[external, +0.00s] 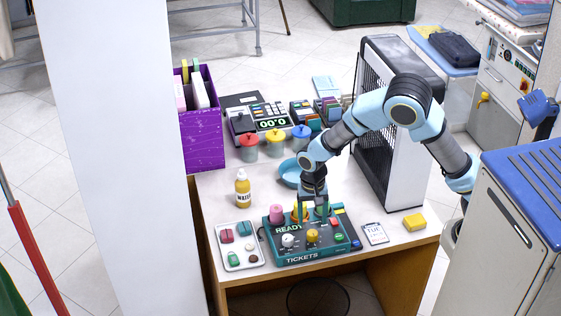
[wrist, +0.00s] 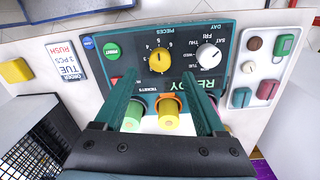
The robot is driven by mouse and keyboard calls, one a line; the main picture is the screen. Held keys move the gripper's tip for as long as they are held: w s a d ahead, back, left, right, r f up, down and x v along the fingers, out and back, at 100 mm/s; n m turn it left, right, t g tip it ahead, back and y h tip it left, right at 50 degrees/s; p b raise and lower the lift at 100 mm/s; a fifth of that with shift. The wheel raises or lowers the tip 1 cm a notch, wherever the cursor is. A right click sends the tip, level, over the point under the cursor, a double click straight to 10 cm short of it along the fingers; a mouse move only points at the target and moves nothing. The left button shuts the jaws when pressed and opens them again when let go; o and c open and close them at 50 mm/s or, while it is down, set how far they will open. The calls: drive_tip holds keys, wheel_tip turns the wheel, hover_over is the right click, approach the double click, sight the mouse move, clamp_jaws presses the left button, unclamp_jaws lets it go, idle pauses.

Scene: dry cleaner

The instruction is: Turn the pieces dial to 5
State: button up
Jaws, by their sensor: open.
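The ticket machine (external: 300,258) is a dark teal box on the counter, with a READY display. Its yellow pieces dial (external: 312,236) is in the middle of the front panel; it also shows in the wrist view (wrist: 159,58), with small numbers around it. I cannot surely read which number its mark points at. The white day dial (wrist: 208,57) is beside it. My gripper (external: 314,190) is above the back of the machine, near the ticket rolls. In the wrist view my gripper (wrist: 157,84) has its fingers apart and empty, short of the dial.
Pink (external: 276,213), yellow (wrist: 168,114) and green (wrist: 131,116) rolls stand along the machine's back. A tray of small pieces (external: 229,262) is left; a TUE card (external: 374,233) and yellow block (external: 414,222) are right. A mustard bottle (external: 242,188) and blue bowl (external: 287,172) are behind.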

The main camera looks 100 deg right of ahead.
sight(311, 232)
wheel_tip(311, 232, up, 5)
drive_tip(key=shift+w+r+b, duration=0.1)
drive_tip(key=shift+b, duration=0.2)
drive_tip(key=s+a+r+n+t, duration=0.1)
drive_tip(key=s+a+n, duration=0.3)
drive_tip(key=a+n, duration=0.5)
drive_tip(key=s+a+n+t, duration=0.1)
drive_tip(key=s+a+n, duration=0.4)
drive_tip(key=a+n, duration=0.5)
drive_tip(key=a, duration=0.6)
drive_tip(key=shift+r, duration=0.35)
drive_tip(key=shift+w, duration=0.1)
idle(0.4)
